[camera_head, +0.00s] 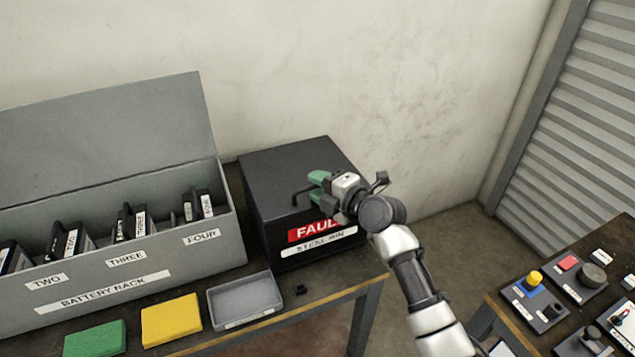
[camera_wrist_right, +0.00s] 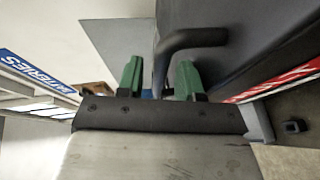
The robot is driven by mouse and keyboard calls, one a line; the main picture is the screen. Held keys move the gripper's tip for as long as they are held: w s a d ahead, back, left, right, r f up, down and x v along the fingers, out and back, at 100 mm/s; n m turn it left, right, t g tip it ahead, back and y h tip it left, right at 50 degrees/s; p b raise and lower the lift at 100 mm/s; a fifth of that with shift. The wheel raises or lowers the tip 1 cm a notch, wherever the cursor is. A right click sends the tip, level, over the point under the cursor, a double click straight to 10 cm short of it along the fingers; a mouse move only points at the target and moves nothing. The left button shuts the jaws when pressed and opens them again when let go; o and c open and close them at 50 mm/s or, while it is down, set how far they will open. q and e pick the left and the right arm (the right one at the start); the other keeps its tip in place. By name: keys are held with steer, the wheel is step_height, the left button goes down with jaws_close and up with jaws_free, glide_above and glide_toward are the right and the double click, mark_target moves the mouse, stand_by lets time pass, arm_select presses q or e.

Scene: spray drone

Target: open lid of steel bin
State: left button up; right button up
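The steel bin (camera_head: 285,160) is a dark box with a red FAUL… label and a white STEEL BIN label on its front. Its lid is down. A dark bar handle (camera_head: 299,190) sticks out at the lid's front, and it also shows in the right wrist view (camera_wrist_right: 192,39). My right gripper (camera_head: 311,187) is at the handle, its green fingers pointing left. In the wrist view its fingers (camera_wrist_right: 160,78) are apart, with part of the bar in line with the gap. I cannot tell whether they touch it. My left gripper is not in view.
A grey battery rack (camera_head: 110,263) with a raised lid stands left of the bin. A grey tray (camera_head: 246,300), a yellow pad (camera_head: 171,320) and a green pad (camera_head: 95,340) lie in front. A second table with controls (camera_head: 535,300) is at right. The wall is behind.

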steer(key=shift+w+a, duration=0.2)
steer(key=shift+a, duration=0.05)
jaws_close()
